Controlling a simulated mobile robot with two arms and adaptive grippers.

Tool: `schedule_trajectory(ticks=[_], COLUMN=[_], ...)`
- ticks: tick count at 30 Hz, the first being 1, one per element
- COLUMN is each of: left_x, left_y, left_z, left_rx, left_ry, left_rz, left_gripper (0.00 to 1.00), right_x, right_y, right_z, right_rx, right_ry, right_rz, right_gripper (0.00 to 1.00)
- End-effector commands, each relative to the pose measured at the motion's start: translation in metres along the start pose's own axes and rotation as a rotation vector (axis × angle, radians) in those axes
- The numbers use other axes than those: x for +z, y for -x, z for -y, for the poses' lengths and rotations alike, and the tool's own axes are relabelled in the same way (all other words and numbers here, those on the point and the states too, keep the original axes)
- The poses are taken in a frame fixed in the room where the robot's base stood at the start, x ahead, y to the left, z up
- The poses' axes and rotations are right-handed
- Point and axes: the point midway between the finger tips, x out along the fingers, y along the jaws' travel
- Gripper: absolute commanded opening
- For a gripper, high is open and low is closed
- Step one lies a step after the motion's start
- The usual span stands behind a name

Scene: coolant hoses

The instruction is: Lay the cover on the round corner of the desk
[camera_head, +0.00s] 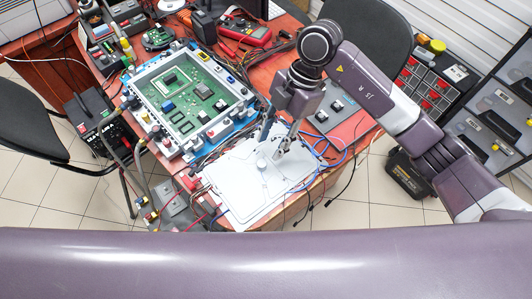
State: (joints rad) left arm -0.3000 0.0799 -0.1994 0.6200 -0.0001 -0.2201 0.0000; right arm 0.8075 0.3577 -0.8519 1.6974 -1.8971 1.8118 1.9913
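The cover is a flat, pale grey-white plate (238,186) with a small round feature near its middle. It is over the round front corner of the desk (272,223), whose reddish edge shows just below it. I cannot tell whether it lies flat or is held slightly above. My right gripper (280,150) reaches down over the upper right part of the cover, its fingertips at or just above the plate. I cannot tell whether the fingers grip it. My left gripper is not in view.
An open case with a green circuit board (188,97) stands behind the cover. Blue, black and red cables (333,160) run around and beside the plate. A grey box (180,208) is at its left. A black chair (372,35) and drawer units (425,78) stand at right.

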Motion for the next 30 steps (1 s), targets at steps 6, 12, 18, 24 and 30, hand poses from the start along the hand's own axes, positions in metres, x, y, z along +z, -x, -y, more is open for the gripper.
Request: schedule_trajectory(ticks=[6,12,18,24,30], left_x=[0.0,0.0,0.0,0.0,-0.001], left_y=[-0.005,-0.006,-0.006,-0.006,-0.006], left_z=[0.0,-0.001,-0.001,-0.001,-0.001], left_rx=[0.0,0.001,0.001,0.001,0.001], left_ry=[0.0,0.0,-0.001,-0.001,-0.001], left_rz=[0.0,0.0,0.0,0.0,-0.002], left_gripper=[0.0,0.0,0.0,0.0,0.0], right_x=[0.001,0.0,0.0,0.0,0.0], right_y=[0.037,0.05,0.051,0.05,0.05], right_z=[0.0,0.0,0.0,0.0,0.0], right_rx=[0.002,0.0,-0.001,-0.001,-0.001], right_ry=[0.0,0.0,0.0,0.0,0.0], right_rz=[0.003,0.0,0.0,0.0,0.0], right_gripper=[0.36,0.36,0.36,0.36,0.36])
